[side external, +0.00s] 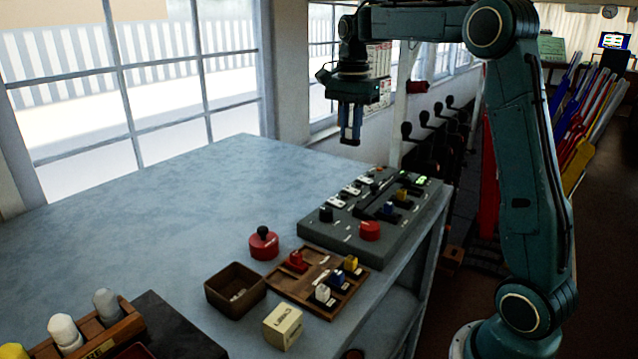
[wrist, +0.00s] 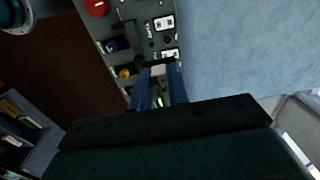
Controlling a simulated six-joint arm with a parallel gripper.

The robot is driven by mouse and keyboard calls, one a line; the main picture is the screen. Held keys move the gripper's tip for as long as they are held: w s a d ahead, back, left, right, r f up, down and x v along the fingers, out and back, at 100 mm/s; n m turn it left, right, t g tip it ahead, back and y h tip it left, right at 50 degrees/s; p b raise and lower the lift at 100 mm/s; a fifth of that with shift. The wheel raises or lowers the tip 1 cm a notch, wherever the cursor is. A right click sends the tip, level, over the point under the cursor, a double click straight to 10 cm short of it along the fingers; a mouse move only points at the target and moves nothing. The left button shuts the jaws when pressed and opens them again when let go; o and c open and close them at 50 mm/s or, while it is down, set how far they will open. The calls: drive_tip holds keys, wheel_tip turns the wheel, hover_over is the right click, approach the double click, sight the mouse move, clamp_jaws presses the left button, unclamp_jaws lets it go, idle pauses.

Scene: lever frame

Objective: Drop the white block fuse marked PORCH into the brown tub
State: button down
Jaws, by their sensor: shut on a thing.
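The brown tub (side external: 222,297) stands open near the table's front, well below and left of my gripper. Something small and pale lies inside it. A white block fuse (side external: 322,294) stands in the brown sorting tray (side external: 290,294); its marking is too small to read.
The tray also holds red, blue and yellow pieces. A red round piece with a black knob (side external: 263,243) stands behind the tub. A cream box (side external: 283,326) stands in front. The panel carries a red button (side external: 370,230) and several fuses.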

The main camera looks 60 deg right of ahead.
drive_tip(key=a+f, duration=0.3)
drive_tip(key=a, duration=0.8)
drive_tip(key=w+a+f, duration=0.1)
drive_tip(key=a+f, duration=0.2)
drive_tip(key=a, duration=0.8)
drive_tip(key=a+f, duration=0.3)
drive_tip(key=a, duration=0.8)
drive_tip(key=shift+w+a, duration=0.35)
drive_tip(key=shift+a, duration=0.05)
drive_tip(key=shift+f, duration=0.25)
drive_tip(key=shift+f, duration=2.85)
drive_tip(key=c, duration=1.3)
unclamp_jaws()
drive_tip(key=shift+o, duration=0.2)
drive_tip(key=shift+r, duration=0.1)
